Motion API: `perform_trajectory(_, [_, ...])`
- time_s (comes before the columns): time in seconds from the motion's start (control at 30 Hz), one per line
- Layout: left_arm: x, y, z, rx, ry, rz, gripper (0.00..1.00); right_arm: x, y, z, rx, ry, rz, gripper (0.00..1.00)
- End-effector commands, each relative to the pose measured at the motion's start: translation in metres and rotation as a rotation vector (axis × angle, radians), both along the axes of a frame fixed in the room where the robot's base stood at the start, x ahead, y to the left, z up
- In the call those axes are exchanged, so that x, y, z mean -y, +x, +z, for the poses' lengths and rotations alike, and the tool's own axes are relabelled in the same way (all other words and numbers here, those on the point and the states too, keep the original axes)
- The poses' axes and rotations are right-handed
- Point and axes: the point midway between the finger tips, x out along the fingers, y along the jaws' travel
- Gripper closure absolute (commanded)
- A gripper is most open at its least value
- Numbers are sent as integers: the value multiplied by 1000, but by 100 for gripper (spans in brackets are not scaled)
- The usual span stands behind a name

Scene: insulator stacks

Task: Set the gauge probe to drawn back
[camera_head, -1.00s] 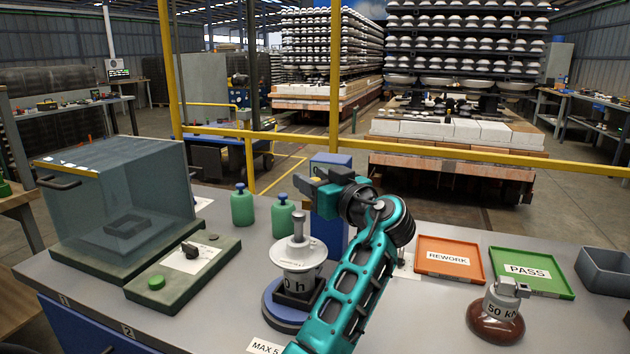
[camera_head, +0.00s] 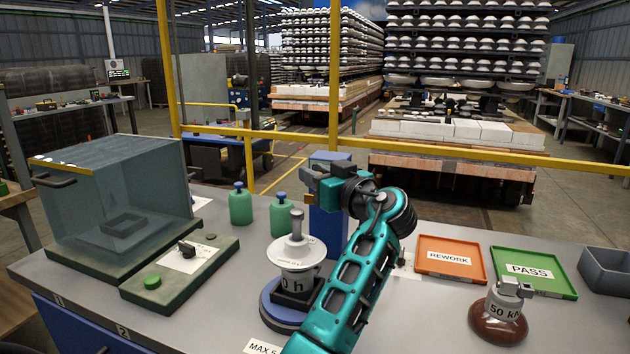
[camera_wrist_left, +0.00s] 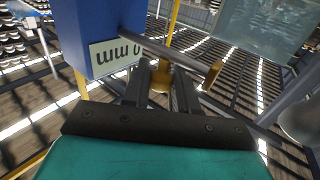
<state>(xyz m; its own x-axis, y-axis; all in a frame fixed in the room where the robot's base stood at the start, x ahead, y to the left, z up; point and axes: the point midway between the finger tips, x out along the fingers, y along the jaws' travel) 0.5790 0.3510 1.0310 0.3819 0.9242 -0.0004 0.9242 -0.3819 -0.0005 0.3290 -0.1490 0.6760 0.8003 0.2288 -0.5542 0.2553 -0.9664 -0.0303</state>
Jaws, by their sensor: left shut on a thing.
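The gauge is a blue upright box (camera_head: 328,222) behind the insulator on the bench; its side also fills the upper left of the left wrist view (camera_wrist_left: 97,25), with a pale label reading mm and 0 (camera_wrist_left: 116,55). The probe, a grey rod (camera_wrist_left: 150,50) with a copper-coloured end (camera_wrist_left: 213,74), sticks out from beside the box. My left gripper (camera_head: 308,183) is at the top of the box. The teal arm hides part of the box. My right gripper is not in view.
A white insulator (camera_head: 297,252) stands on a round blue base (camera_head: 277,308) just left of my arm. Green bottles (camera_head: 241,206) and a clear-walled case (camera_head: 115,200) are further left. A rework tray (camera_head: 450,258), a pass tray (camera_head: 533,272) and a brown 50 kN insulator (camera_head: 497,323) are right.

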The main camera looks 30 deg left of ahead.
Motion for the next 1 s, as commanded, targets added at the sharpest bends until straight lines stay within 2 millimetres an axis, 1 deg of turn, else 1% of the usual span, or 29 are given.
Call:
perform_trajectory(0.03, [-1, 4, -2, 4, -1, 0, 100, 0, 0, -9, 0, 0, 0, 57])
perform_trajectory(0.07, [-1, 6, -2, 4, -1, 0, 100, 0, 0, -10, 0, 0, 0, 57])
perform_trajectory(0.33, [-1, 8, 2, 5, 2, -7, 100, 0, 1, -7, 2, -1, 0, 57])
perform_trajectory(0.37, [-1, 8, 2, 5, 2, -7, 73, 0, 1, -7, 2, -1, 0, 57])
perform_trajectory(0.57, [-1, 8, 2, 5, 2, -6, 53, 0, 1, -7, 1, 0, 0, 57])
perform_trajectory(1.0, [0, 8, 2, 4, 3, -7, 53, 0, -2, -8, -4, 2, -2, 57])
